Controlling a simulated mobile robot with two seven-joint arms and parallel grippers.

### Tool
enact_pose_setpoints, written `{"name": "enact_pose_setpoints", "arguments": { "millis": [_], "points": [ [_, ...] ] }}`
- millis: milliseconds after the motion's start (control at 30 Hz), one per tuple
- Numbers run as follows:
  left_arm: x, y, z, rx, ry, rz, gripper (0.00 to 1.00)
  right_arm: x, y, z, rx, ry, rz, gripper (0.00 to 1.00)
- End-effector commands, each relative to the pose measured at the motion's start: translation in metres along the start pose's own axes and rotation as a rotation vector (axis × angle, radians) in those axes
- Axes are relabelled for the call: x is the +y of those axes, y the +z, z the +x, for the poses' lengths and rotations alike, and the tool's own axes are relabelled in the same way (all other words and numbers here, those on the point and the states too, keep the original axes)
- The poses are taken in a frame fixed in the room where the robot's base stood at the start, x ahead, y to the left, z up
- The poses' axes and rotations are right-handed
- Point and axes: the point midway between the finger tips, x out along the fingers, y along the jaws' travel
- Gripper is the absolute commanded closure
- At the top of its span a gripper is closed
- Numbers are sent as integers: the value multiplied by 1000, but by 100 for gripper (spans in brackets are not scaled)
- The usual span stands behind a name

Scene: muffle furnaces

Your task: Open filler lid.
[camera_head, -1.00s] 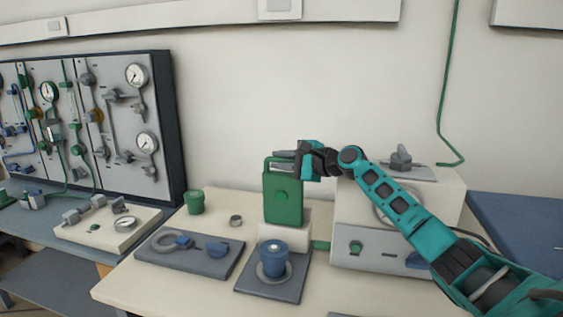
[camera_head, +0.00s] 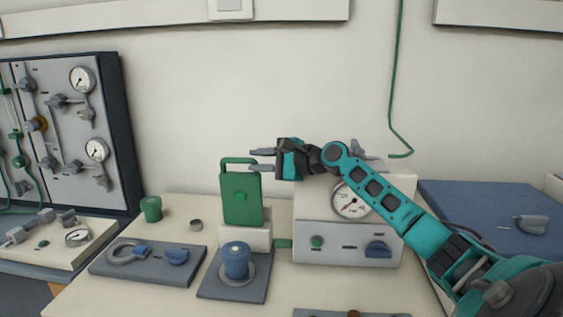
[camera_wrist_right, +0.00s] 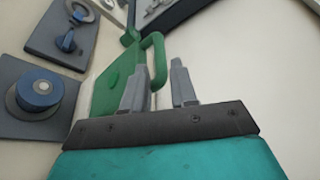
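A green slab with a loop handle on top, probably the filler lid (camera_head: 241,200), stands upright on a pale block (camera_head: 256,236) in the head view. In the right wrist view the green slab (camera_wrist_right: 112,82) lies beyond the fingers, its handle (camera_wrist_right: 157,55) near the left finger. My right gripper (camera_head: 262,160) is open, its fingers apart and pointing left, just right of the handle. Whether a finger touches the handle cannot be told. My left gripper is not in view.
A blue knob (camera_head: 236,262) on a dark plate stands in front of the slab. A white box with a gauge (camera_head: 351,200) stands right, behind my arm. A green cup (camera_head: 151,208) and small ring (camera_head: 196,224) stand left. A gauge panel (camera_head: 88,115) stands far left.

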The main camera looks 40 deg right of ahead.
Motion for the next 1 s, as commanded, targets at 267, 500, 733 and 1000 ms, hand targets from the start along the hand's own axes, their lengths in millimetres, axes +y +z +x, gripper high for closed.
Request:
{"name": "enact_pose_setpoints", "arguments": {
  "millis": [267,500,733,1000],
  "points": [
    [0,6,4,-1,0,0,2,2,0,-40,2,4,-4,73],
    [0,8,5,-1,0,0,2,1,0,-60,0,1,-1,73],
    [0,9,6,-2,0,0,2,0,1,-64,0,0,-2,73],
    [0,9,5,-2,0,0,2,0,0,-64,0,0,-2,73]
  ]
}}
